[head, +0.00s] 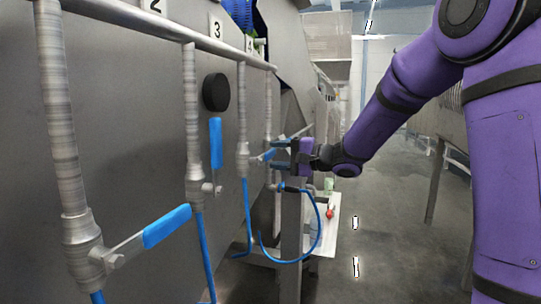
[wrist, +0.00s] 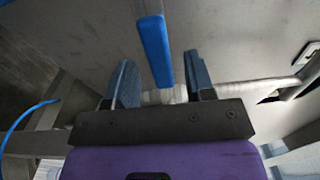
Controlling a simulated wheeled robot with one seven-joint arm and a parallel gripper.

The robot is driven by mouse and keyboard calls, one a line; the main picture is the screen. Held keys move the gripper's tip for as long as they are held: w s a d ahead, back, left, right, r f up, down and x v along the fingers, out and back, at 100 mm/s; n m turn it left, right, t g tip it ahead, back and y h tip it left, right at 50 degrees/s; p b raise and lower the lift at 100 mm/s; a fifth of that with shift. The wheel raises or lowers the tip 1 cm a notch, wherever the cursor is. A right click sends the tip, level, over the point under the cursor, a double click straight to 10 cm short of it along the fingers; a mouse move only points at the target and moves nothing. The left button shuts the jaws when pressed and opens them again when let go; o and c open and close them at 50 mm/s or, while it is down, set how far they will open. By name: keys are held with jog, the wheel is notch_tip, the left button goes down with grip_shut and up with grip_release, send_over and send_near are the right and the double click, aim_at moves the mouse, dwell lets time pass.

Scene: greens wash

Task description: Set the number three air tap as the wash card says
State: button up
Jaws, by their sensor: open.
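A row of vertical pipes with blue-handled taps runs along the grey steel panel in the head view. The number 3 plate (head: 217,28) is on the panel, close to the third pipe (head: 242,110). That pipe's tap has a blue handle (head: 267,155) pointing right, towards my gripper (head: 280,154). My gripper is open, its fingers pointing at the panel. In the wrist view a blue handle (wrist: 154,48) reaches down between the spread fingers of my gripper (wrist: 162,85), with gaps both sides. I cannot tell whether anything touches. No readable wash card shows.
The nearest tap's blue handle (head: 167,226) sticks out to the right. The second tap's handle (head: 216,143) points up, below a round black disc (head: 216,92). A blue hose (head: 318,240) loops beneath my gripper. Open floor (head: 385,230) lies to the right.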

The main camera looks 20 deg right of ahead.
jog(key=shift+x, duration=1.15)
grip_shut()
